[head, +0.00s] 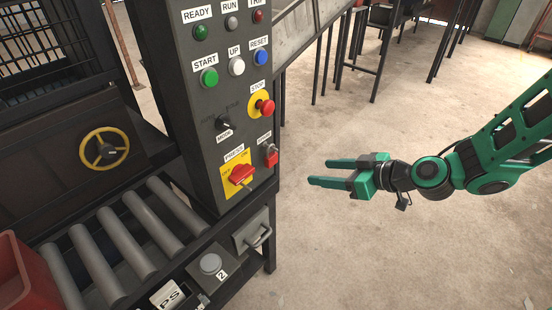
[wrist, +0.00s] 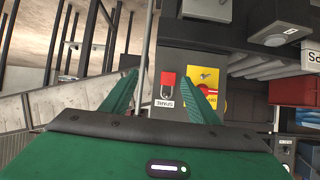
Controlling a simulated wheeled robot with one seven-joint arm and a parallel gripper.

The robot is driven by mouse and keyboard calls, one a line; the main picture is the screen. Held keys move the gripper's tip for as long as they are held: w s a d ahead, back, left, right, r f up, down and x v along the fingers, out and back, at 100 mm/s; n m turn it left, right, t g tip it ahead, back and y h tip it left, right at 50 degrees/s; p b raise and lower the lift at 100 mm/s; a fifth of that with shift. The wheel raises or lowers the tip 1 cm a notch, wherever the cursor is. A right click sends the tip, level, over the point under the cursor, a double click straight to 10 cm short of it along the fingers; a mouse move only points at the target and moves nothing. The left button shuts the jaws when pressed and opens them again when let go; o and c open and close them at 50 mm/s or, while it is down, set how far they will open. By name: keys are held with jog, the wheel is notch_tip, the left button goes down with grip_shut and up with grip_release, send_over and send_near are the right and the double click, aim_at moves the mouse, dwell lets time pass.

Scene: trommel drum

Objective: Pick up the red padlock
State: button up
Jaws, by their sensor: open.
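The red padlock (head: 271,157) hangs at the right edge of the dark control panel (head: 205,115), under a small white label. In the wrist view the padlock (wrist: 168,79) shows ahead, between the two fingers, with its shackle toward the label. My gripper (head: 312,171) is open and empty, to the right of the panel and apart from the padlock, its fingers pointing left toward the panel. In the wrist view the green fingers of my gripper (wrist: 165,86) stand apart on either side of the padlock.
A red rotary switch (head: 241,175) on a yellow plate sits left of the padlock. A red stop button (head: 266,107) is above it.

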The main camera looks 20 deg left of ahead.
jog(key=y, duration=0.1)
send_near(274, 162)
jog(key=x, duration=0.7)
jog(key=shift+f, duration=0.1)
jog(key=shift+w+a+f, duration=0.15)
jog(key=shift+a+f, duration=0.05)
jog(key=shift+a, duration=0.2)
jog(key=shift+y, duration=0.3)
jog(key=c, duration=1.2)
